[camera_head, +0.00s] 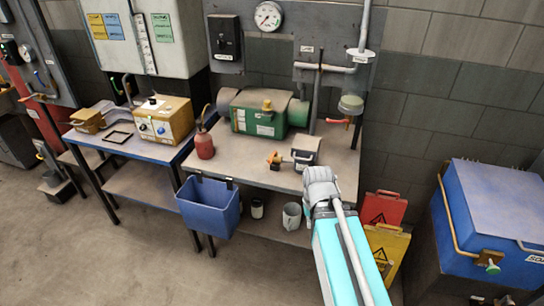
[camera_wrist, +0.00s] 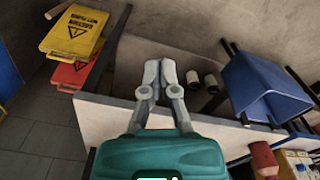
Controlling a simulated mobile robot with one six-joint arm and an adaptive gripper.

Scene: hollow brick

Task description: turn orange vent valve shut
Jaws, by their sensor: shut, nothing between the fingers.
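An orange fitting (camera_head: 274,157) sits on the bench beside a small dark box with a pale top (camera_head: 304,153). A small orange-red lever (camera_head: 338,121) sticks out left under the clear bowl on the wall pipe. I cannot tell which of the two is the vent valve. My gripper (camera_head: 320,180) is over the front right of the bench, apart from both, and partly hides the bench edge. In the wrist view my gripper (camera_wrist: 160,66) has its grey fingers together with nothing between them. Neither orange part shows in the wrist view.
On the bench (camera_head: 240,165) stand a green machine (camera_head: 258,113) and a red oil can (camera_head: 204,143). A blue bin (camera_head: 210,207) hangs at its front. Yellow (camera_head: 388,246) and red (camera_head: 384,208) warning signs and a blue chest (camera_head: 490,215) are at right.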

